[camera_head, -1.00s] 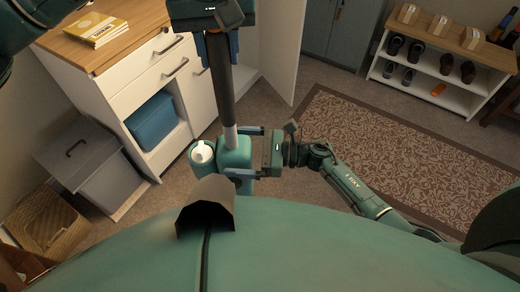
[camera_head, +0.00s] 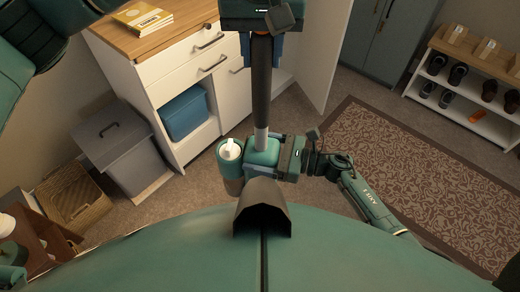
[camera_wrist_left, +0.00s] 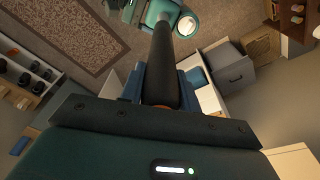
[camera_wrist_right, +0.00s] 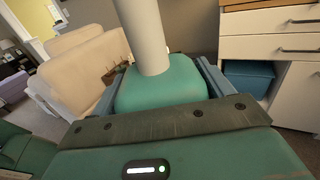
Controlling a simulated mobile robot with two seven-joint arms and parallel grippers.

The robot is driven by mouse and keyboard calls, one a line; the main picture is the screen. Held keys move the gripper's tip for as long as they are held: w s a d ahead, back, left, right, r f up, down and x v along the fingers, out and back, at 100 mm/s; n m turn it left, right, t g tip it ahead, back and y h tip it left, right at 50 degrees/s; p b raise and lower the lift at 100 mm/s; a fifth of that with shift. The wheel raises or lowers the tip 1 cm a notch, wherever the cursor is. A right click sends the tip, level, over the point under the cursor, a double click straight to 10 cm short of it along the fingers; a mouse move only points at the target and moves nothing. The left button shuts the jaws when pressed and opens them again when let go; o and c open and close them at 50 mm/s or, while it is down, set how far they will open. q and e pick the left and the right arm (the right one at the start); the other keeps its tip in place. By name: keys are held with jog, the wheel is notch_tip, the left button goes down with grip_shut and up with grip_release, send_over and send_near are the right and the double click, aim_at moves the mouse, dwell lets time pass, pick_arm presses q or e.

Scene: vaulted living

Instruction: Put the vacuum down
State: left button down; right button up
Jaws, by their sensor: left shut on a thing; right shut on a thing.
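The vacuum stands in front of me in the head view, with a dark upper tube (camera_head: 262,85), a pale lower tube and a green body (camera_head: 262,157) with a white-topped canister (camera_head: 230,150) beside it. My left gripper (camera_head: 262,38) is shut on the dark tube near its top; the left wrist view shows that tube (camera_wrist_left: 162,70) between the fingers. My right gripper (camera_head: 275,157) is shut on the green body, which also shows between its fingers in the right wrist view (camera_wrist_right: 160,85). The vacuum's lower end is hidden behind my own body.
A white cabinet (camera_head: 235,98) with a wooden top and a blue bin (camera_head: 184,112) stands at left. A grey lidded box (camera_head: 118,150) and a wicker basket (camera_head: 72,197) are beside it. A patterned rug (camera_head: 420,175) and a shoe rack (camera_head: 462,105) lie right. Bare carpet shows between.

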pick_arm(q)
jog(key=shift+w+r, duration=0.1)
jog(key=shift+r, duration=0.05)
pick_arm(e)
jog(key=c, duration=1.2)
pick_arm(q)
jog(key=c, duration=1.3)
grip_release()
jog(key=shift+c, duration=0.2)
pick_arm(e)
jog(key=shift+w+r, duration=0.1)
jog(key=shift+r, duration=0.15)
pick_arm(q)
jog(key=o, duration=0.4)
